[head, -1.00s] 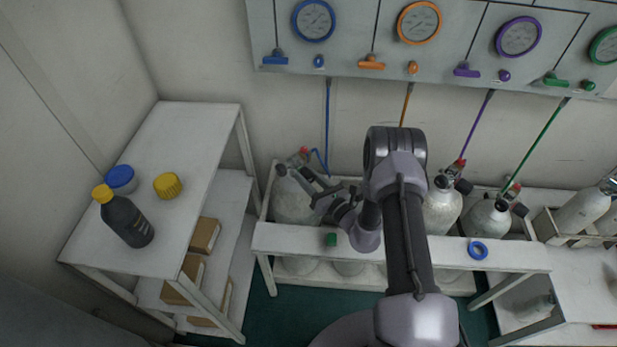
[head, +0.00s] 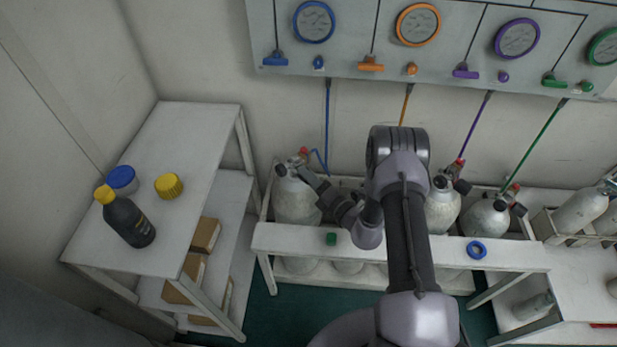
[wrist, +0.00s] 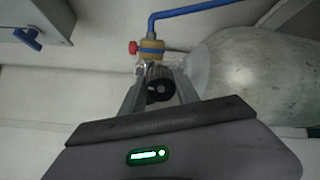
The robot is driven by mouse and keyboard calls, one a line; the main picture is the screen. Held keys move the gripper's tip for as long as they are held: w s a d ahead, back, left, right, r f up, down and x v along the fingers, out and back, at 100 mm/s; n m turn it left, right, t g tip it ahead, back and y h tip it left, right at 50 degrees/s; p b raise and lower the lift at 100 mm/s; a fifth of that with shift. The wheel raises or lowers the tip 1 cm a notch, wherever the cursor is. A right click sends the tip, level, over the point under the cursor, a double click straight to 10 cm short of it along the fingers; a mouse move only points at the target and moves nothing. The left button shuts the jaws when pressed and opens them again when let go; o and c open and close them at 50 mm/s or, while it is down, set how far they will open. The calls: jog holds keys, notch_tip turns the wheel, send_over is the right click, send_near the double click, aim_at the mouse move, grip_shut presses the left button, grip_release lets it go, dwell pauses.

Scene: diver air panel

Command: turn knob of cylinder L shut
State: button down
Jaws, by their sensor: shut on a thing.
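The leftmost cylinder (head: 293,205), grey-white with a blue hose at its valve, stands in the rack; it fills the right of the wrist view (wrist: 260,75). I read no letter on it. Its valve has a yellow-and-blue collar (wrist: 151,48), a small red cap (wrist: 133,47) and a black knob (wrist: 160,88). My gripper (wrist: 158,92) is shut on the black knob, one finger on each side. In the head view my gripper (head: 307,174) reaches the valve from the right and partly hides it.
The gauge panel (head: 350,45) hangs above, with a blue lever (head: 275,58) and several hoses. Other cylinders (head: 441,210) stand to the right. A shelf (head: 185,150) is at left.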

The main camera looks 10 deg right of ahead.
jog(key=m, duration=1.2)
jog(key=shift+f+y, duration=0.1)
jog(key=shift+y, duration=0.2)
jog(key=shift+m, duration=1.9)
jog(key=c, duration=0.9)
grip_release()
